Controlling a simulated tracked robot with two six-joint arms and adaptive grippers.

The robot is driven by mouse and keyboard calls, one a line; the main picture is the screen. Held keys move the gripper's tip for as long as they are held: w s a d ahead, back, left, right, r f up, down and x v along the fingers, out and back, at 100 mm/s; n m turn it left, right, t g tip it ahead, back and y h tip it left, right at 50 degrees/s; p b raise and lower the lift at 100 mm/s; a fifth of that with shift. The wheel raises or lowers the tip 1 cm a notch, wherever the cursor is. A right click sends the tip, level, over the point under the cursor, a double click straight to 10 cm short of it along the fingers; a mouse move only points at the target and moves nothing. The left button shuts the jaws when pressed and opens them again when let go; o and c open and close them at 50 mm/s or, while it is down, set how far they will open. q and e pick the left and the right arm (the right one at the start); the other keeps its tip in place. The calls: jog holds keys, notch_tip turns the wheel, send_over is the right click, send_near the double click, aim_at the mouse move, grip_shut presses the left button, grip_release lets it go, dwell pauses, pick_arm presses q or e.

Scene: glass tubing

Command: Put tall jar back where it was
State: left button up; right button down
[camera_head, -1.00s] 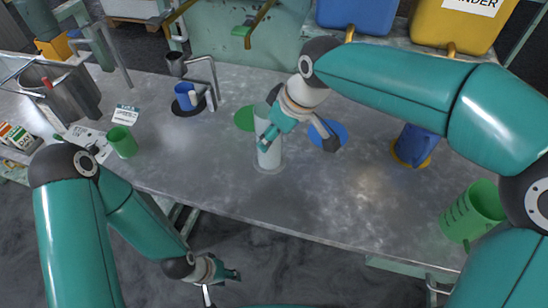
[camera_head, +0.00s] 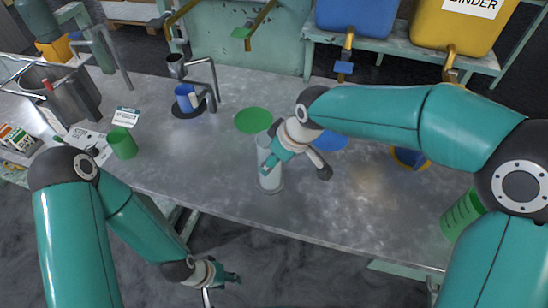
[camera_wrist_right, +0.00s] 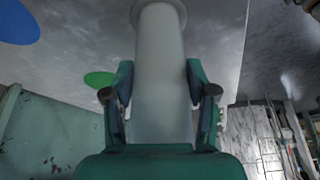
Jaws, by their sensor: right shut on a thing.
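The tall jar (camera_head: 271,184) is a pale, translucent cylinder with a wider foot. It stands upright near the front middle of the metal table; I cannot tell whether its foot touches the surface. My right gripper (camera_head: 290,168) is shut around its body. In the right wrist view the jar (camera_wrist_right: 160,50) runs between the two fingers of the right gripper (camera_wrist_right: 157,75). A green disc (camera_head: 253,120) and a blue disc (camera_head: 331,141), partly behind my right gripper, lie behind the jar. My left gripper (camera_head: 228,276) hangs low in front of the table edge; its finger opening is unclear.
A green cup (camera_head: 122,143) stands at the left and a blue mug (camera_head: 185,98) on a dark disc behind it. At right, a green measuring jug (camera_head: 460,216) and a blue vessel on a yellow disc (camera_head: 403,160) are partly hidden by my arm.

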jog(key=shift+c, duration=1.7)
grip_release()
jog(key=v, duration=1.2)
jog(key=shift+w+a+r, duration=0.1)
